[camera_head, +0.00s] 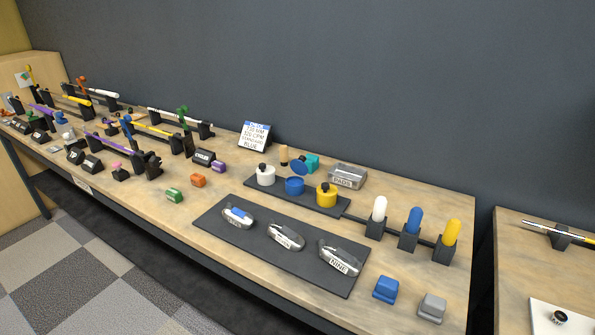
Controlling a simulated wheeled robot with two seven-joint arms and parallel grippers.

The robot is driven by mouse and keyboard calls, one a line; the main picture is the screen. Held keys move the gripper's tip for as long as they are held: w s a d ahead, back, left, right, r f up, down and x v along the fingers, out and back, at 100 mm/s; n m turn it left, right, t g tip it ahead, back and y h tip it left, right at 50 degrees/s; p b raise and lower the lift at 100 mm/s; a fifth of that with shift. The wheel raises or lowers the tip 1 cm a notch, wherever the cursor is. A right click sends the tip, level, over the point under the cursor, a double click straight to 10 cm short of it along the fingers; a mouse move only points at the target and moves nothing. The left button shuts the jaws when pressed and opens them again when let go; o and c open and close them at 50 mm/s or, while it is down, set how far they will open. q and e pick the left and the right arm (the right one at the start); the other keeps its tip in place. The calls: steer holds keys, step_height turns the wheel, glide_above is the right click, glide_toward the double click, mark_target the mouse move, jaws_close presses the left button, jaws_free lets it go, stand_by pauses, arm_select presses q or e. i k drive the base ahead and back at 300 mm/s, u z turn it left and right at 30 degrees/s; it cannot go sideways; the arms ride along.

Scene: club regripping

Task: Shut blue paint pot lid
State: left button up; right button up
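The blue paint pot (294,187) stands on a dark mat between a white pot (265,176) and a yellow pot (326,196). Its round blue lid (299,167) is raised and tilted back behind the pot, so the pot is open at the top. The white and yellow pots have dark knobs on top and look closed. Neither of my grippers is in view.
A teal object (313,161) and a grey labelled box (347,176) stand close behind the pots. White, blue and yellow upright pieces (414,222) in black holders stand to the right. A dark mat (215,232) with silver club heads lies in front. Clubs on stands fill the left.

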mark_target(299, 166)
steer(key=u, duration=1.8)
steer(key=i, duration=1.7)
steer(key=z, duration=2.85)
